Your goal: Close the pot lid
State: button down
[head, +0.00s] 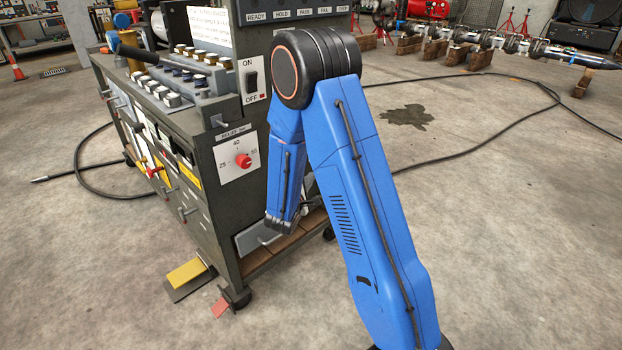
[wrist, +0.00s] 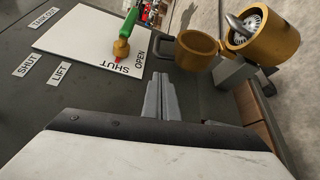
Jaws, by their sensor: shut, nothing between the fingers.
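My gripper (wrist: 160,78) is shut and empty in the wrist view, its two fingers together and pointing toward the brass parts. A brass cup-shaped pot (wrist: 197,62) with an open mouth is just ahead and to the right of the fingertips, apart from them. A second, wider brass cylinder (wrist: 264,45) with a grey curved handle and a pale round inner face is tilted on a grey bracket to its right. I cannot tell for sure which part is the lid; no cover lies over the cup's mouth. In the head view my blue arm hides the gripper and the pot.
In the wrist view, a green-handled brass valve (wrist: 122,45) stands on a white SHUT/OPEN plate (wrist: 75,42), left of the pot. Small labels lie on the dark surface. In the head view, the dark control cart (head: 225,205) stands left of my arm; open floor (head: 510,220) lies right.

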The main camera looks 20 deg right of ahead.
jog(key=r+x, duration=0.1)
jog(key=x, duration=0.7)
jog(key=shift+f, duration=0.5)
jog(key=shift+s, duration=0.1)
